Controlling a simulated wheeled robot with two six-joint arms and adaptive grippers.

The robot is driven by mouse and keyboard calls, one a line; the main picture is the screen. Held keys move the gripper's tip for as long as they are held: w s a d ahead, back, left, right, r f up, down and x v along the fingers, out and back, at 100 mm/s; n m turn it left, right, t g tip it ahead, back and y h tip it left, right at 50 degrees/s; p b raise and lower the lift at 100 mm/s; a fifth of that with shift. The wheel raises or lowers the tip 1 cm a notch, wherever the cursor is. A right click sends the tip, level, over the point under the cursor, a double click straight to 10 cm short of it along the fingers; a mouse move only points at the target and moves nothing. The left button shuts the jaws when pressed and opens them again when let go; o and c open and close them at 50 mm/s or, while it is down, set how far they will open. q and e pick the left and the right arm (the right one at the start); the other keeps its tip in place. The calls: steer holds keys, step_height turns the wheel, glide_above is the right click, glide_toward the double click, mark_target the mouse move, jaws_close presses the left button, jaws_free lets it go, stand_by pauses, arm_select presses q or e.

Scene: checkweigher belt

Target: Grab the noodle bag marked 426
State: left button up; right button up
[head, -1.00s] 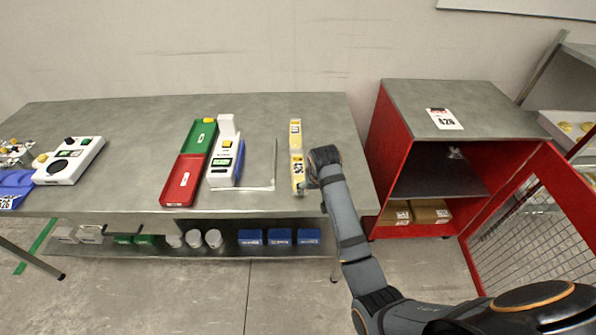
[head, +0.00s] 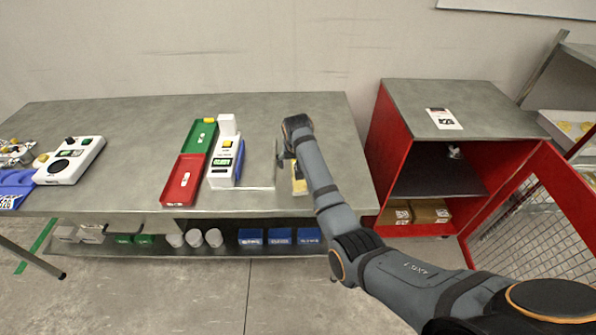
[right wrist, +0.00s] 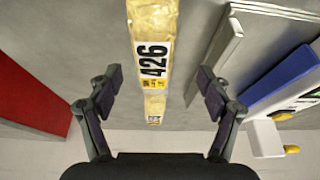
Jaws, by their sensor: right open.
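The noodle bag marked 426 (right wrist: 153,35) is a narrow yellow bag with a white label, lying flat on the table. In the head view its near end (head: 299,183) shows beside my right arm, which hides the rest. My right gripper (right wrist: 159,90) is open. In the right wrist view its two fingers stand apart, one to each side of the bag's line, with no visible contact. A second yellow piece (right wrist: 154,108) lies in line beyond the 426 label; I cannot tell its number. My left gripper is not in view.
The white weighing unit (head: 224,160) and a thin grey plate (head: 258,188) lie left of the bag. Red (head: 182,182) and green (head: 199,135) trays are further left. A red cabinet (head: 392,140) with a printed card (head: 444,118) on top stands right of the table.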

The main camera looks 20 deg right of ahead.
steer(key=shift+d+f, duration=0.15)
steer(key=shift+f, duration=0.2)
steer(key=x, duration=0.4)
steer(key=shift+s+d+f+p, duration=0.1)
steer(key=shift+d+f+p, duration=0.15)
steer(key=shift+f+p, duration=0.1)
steer(key=shift+s+r, duration=0.1)
steer(key=shift+r, duration=0.05)
steer(key=c, duration=1.5)
steer(key=shift+o, duration=0.2)
steer(key=shift+r, duration=0.15)
steer(key=shift+r, duration=0.35)
steer(key=s+d+r+b, duration=0.2)
steer(key=s+d+r, duration=0.6)
steer(key=s+r, duration=0.3)
steer(key=shift+s+r+b, duration=0.2)
steer(key=shift+r+b, duration=0.2)
steer(key=shift+r, duration=0.1)
